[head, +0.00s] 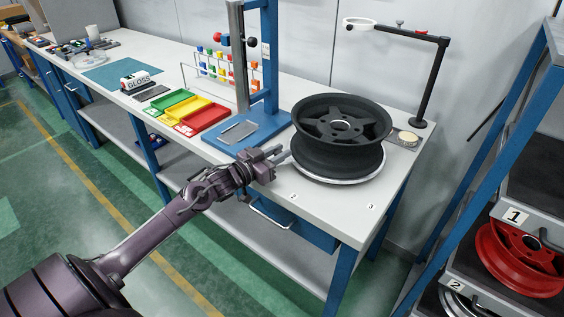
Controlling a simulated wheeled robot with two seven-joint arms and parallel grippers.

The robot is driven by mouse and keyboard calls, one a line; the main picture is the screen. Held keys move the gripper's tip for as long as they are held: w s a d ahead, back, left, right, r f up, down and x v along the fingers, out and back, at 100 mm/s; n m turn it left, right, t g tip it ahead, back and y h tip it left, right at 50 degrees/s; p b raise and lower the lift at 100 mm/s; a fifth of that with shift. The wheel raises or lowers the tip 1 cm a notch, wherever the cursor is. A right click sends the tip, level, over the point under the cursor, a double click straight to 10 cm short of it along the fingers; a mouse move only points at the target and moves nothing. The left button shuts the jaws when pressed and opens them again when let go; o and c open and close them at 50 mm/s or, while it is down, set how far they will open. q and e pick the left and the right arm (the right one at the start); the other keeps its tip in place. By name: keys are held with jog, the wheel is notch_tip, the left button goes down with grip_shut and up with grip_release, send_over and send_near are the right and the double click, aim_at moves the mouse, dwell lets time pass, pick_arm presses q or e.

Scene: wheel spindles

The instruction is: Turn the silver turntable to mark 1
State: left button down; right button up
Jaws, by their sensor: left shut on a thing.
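The silver turntable (345,181) sits on the workbench near its right end. Only its bright rim shows below a black wheel (340,122) that lies flat on top of it. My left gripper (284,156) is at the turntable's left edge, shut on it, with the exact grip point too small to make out. Two small white marks lie on the bench in front of the turntable, one at left (293,197) and one at right (371,206); their numbers are hard to read. I cannot pick out mark 1. My right gripper is out of view.
A blue press stand (268,60) rises behind my gripper. Coloured trays (190,112) lie left of it. A magnifier on a black arm (430,80) stands behind the wheel. A blue rack (480,170) with a red wheel (520,258) is at right. The front bench corner is clear.

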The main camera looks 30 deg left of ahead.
pick_arm(q)
jog(key=shift+w+a+m+g+h+b, duration=0.3)
jog(key=shift+w+a+m+h+b, duration=0.45)
jog(key=shift+h, duration=0.25)
jog(key=shift+a, duration=0.1)
jog(key=c, duration=1.3)
grip_release()
jog(key=shift+s+a+f, duration=0.1)
jog(key=shift+s+a, duration=0.1)
jog(key=shift+s, duration=0.4)
jog(key=shift+b+v, duration=0.3)
jog(key=shift+v, duration=3)
